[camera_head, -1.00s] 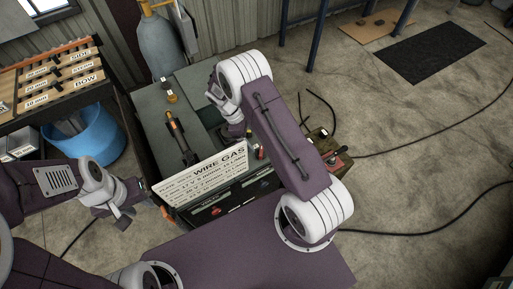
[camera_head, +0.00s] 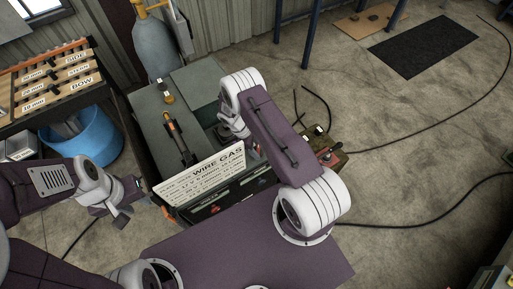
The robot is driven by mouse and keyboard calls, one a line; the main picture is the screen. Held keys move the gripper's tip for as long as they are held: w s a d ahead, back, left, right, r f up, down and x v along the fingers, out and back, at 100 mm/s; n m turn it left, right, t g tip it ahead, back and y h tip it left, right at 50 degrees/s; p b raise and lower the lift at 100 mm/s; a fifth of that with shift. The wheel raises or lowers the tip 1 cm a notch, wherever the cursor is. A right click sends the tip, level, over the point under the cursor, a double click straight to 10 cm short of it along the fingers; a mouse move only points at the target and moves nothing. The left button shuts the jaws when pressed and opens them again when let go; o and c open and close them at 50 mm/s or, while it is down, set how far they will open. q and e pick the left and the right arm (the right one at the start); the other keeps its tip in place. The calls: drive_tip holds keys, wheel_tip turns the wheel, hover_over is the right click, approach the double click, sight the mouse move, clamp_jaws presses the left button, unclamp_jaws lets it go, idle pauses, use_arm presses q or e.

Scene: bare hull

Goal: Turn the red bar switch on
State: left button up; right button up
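A small red part (camera_head: 327,157) shows on a small box (camera_head: 331,147) just right of my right arm. Another small red part (camera_head: 214,209) is on the dark front panel of the welding machine (camera_head: 225,203). Both are too small to tell which is the bar switch or how it is set. My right gripper (camera_head: 232,130) is over the machine's top, behind the sign and partly hidden by its own arm; its fingers are not clear. My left gripper (camera_head: 116,214) hangs left of the machine, apart from it, and its opening is unclear.
A gas cylinder (camera_head: 157,45) stands behind. A blue bucket (camera_head: 88,137) and labelled rack (camera_head: 52,82) are at left. Black cables (camera_head: 420,140) cross the open floor at right.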

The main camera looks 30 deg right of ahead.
drive_tip(key=c, duration=0.4)
drive_tip(key=shift+f+m+b, duration=0.15)
drive_tip(key=shift+m+b, duration=0.25)
drive_tip(key=shift+b, duration=0.2)
drive_tip(key=m+b, duration=0.1)
drive_tip(key=m+y+b, duration=0.1)
drive_tip(key=m+b, duration=0.1)
drive_tip(key=shift+w+d+f+g+b, duration=0.1)
drive_tip(key=shift+w+f+g+b, duration=0.05)
drive_tip(key=shift+g+b, duration=0.2)
drive_tip(key=m+g+y+b, duration=0.1)
drive_tip(key=m+b, duration=0.1)
drive_tip(key=m, duration=0.1)
drive_tip(key=shift+d, duration=0.1)
drive_tip(key=shift+r+m+y+b, duration=0.15)
drive_tip(key=shift+m+y+b, duration=0.3)
drive_tip(key=shift+m, duration=0.45)
drive_tip(key=shift+r+m+y+b, duration=0.15)
drive_tip(key=shift+m+y+b, duration=0.1)
drive_tip(key=shift+m+b, duration=0.5)
drive_tip(key=shift+m, duration=0.25)
drive_tip(key=o, duration=1.4)
